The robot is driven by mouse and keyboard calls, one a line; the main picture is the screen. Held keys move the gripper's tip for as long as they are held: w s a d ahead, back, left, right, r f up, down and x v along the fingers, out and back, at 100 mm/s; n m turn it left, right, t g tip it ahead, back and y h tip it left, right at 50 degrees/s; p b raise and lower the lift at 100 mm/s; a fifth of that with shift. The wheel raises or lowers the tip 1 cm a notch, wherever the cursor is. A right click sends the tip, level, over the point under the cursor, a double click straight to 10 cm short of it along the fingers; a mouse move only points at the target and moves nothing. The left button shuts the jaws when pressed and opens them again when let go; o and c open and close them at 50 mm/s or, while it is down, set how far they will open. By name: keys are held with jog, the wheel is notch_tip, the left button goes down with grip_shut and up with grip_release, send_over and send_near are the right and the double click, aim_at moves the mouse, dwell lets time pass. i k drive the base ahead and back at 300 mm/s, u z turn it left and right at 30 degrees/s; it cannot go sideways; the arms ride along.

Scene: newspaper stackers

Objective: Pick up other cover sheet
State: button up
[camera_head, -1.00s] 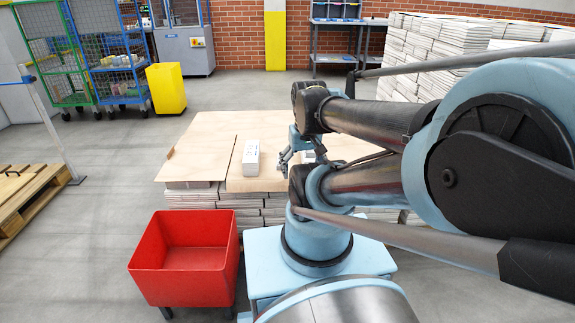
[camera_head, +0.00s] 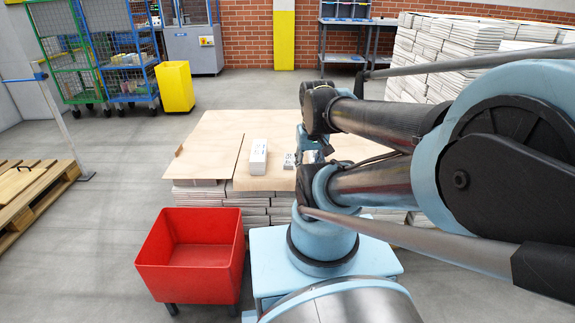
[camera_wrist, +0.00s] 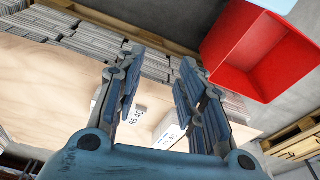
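Flat tan cover sheets lie on the newspaper stacks in the head view. One sheet (camera_head: 207,158) is on the left, with a raised edge. Another sheet (camera_head: 250,180) lies right of it and runs behind my arm. In the wrist view a broad tan sheet (camera_wrist: 50,85) lies below my gripper (camera_wrist: 159,65). My gripper is open, its two fingers apart with nothing between the tips. It appears to be above the sheet; I cannot tell the exact height. In the head view my arm hides most of the gripper.
A white block (camera_head: 258,157) and a smaller printed block (camera_head: 289,160) sit on the sheets. Newspaper stacks (camera_head: 252,208) show below the front edge. A red bin (camera_head: 190,270) stands front left. A wooden pallet (camera_head: 35,195) lies far left.

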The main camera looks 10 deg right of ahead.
aim_at(289, 159)
jog(key=u, duration=0.5)
jog(key=k, duration=1.3)
jog(key=z, duration=0.7)
jog(key=i, duration=1)
jog(key=z, duration=0.05)
